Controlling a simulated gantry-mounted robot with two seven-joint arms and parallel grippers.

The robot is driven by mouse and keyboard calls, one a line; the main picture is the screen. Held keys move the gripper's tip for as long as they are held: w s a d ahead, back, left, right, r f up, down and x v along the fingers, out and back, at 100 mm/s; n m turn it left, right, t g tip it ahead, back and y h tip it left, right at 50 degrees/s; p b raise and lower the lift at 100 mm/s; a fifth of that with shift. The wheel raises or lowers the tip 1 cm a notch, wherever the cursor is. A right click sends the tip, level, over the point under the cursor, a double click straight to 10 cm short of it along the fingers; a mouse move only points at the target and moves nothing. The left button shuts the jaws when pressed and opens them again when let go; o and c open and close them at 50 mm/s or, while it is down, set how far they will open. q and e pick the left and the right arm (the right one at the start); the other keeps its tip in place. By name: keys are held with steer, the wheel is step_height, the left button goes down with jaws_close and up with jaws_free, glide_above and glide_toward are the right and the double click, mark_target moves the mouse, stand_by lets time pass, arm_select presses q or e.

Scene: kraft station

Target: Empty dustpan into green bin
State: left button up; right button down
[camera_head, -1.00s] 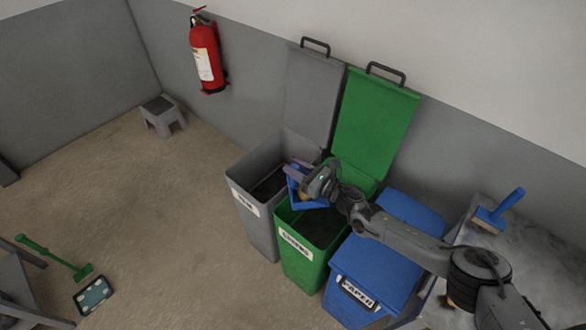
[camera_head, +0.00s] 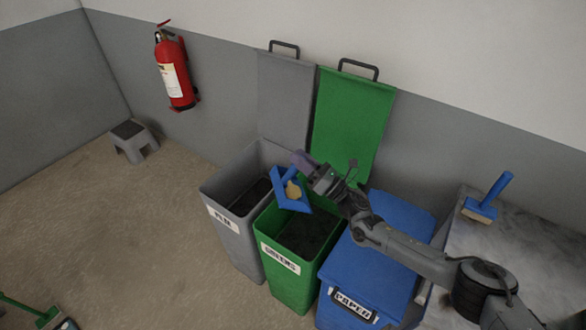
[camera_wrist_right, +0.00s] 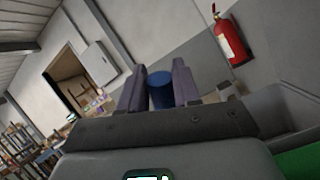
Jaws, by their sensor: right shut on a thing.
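The blue dustpan (camera_head: 291,192) is above the open green bin (camera_head: 288,271), near its border with the grey bin. A small yellowish thing (camera_head: 293,190) shows on the dustpan. My right gripper (camera_head: 302,162) is shut on the dustpan's handle, and the blue handle (camera_wrist_right: 161,90) shows between its two fingers in the right wrist view. The dustpan looks tilted over the bin's opening. The green bin's lid (camera_head: 351,122) stands open against the wall. My left gripper is not in view.
An open grey bin (camera_head: 233,237) stands left of the green bin, and a closed blue paper bin (camera_head: 364,269) stands right. A blue brush (camera_head: 488,198) lies on the worktop at right.

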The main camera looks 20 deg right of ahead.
steer(key=d+f+m+t+h+b, duration=0.1)
steer(key=d+m+t+h+b, duration=0.3)
steer(key=d+m+b, duration=0.5)
steer(key=shift+f+m+t, duration=0.2)
steer(key=shift+m+t, duration=0.2)
steer(key=shift+t, duration=0.9)
steer(key=shift+d+h, duration=0.15)
steer(key=shift+h, duration=0.25)
stand_by(0.7)
